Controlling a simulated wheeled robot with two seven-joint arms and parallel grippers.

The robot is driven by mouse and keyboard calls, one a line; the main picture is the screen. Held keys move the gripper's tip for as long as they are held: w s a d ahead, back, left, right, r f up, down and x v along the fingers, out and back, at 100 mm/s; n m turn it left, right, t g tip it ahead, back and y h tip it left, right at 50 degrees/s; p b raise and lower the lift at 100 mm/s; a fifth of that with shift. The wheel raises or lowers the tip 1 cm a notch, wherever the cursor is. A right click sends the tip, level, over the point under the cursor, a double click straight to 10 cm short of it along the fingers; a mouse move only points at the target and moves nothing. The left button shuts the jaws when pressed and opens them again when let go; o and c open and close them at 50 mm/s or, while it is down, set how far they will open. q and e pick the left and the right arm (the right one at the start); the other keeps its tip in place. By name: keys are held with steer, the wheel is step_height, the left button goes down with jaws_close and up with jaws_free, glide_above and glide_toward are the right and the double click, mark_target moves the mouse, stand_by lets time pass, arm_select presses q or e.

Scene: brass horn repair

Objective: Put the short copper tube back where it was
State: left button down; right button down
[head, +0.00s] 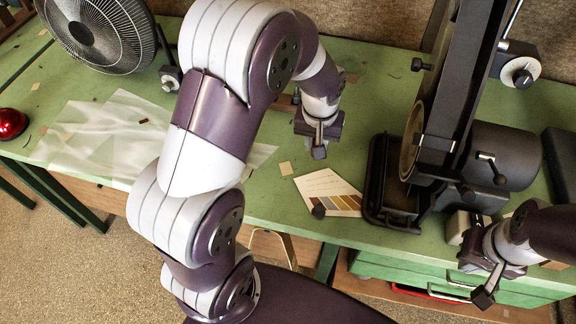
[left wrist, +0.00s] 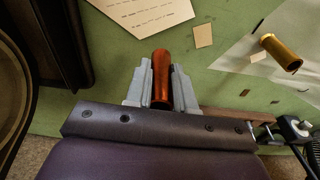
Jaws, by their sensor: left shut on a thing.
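The short copper tube (left wrist: 160,72) is reddish orange and sits between the two grey fingers of my left gripper (left wrist: 160,90) in the left wrist view. The gripper is shut on it, and the tube's far end sticks out past the fingertips over the green bench. In the head view my left gripper (head: 319,150) hangs over the middle of the bench, and I cannot make out the tube there. My right gripper (head: 484,297) is at the lower right, in front of the bench drawers. Its finger gap does not show clearly.
A printed card (head: 325,187) lies on the green bench (head: 375,95). A black belt machine (head: 455,110) stands at right, a fan (head: 98,30) and red lamp (head: 10,124) at left.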

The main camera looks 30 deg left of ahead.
arm_select(q)
steer(key=s+a+f, duration=0.1)
steer(key=a, duration=0.1)
steer(key=s+a+f, duration=0.3)
steer(key=shift+a+f+p, duration=0.1)
steer(key=shift+a+p, duration=0.25)
step_height(320, 180, down, 3)
steer(key=shift+d, duration=0.1)
steer(key=shift+w+f, duration=0.1)
steer(key=shift+f, duration=0.3)
steer(key=shift+f, duration=0.15)
steer(key=c, duration=1)
jaws_free()
steer(key=shift+o, duration=0.2)
